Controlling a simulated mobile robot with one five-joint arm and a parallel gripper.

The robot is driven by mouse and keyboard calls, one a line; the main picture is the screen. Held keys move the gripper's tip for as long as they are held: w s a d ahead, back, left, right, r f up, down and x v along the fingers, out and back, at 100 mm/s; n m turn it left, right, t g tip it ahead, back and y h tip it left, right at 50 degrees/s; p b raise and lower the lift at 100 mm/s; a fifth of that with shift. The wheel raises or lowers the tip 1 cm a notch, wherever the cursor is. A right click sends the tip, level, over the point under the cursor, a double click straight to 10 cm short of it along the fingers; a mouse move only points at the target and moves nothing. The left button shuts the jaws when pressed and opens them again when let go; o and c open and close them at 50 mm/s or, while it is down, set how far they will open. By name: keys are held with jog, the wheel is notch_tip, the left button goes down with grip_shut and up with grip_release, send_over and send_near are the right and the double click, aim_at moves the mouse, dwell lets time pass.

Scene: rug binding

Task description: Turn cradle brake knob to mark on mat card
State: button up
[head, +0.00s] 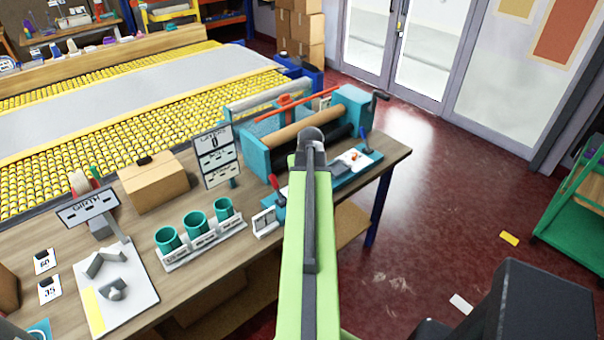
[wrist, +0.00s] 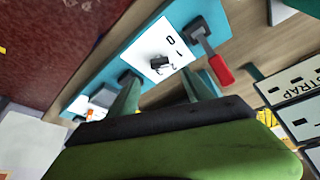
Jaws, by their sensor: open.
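In the wrist view a white card (wrist: 172,48) lies on a teal board (wrist: 133,42). It carries a printed 0, a short dark mark and a small dark knob (wrist: 159,62), which looks like the brake knob. My gripper (wrist: 160,82) is open and empty, its two teal fingers pointing at the board with the knob between and beyond them. I see no contact with the knob. In the head view my green arm hides the gripper's fingers and the knob. The teal cradle (head: 256,157) with its rollers stands behind my arm.
A red-handled lever (wrist: 220,70) stands close to the card's right side. In the head view a blue-handled lever (head: 363,134) stands at the board's right end. Three teal cups (head: 195,223), a cardboard box (head: 153,182) and a label stand (head: 216,158) are to the left.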

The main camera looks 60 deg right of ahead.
jog(key=p+v, duration=0.7)
jog(key=v, duration=0.3)
jog(key=shift+p, duration=0.3)
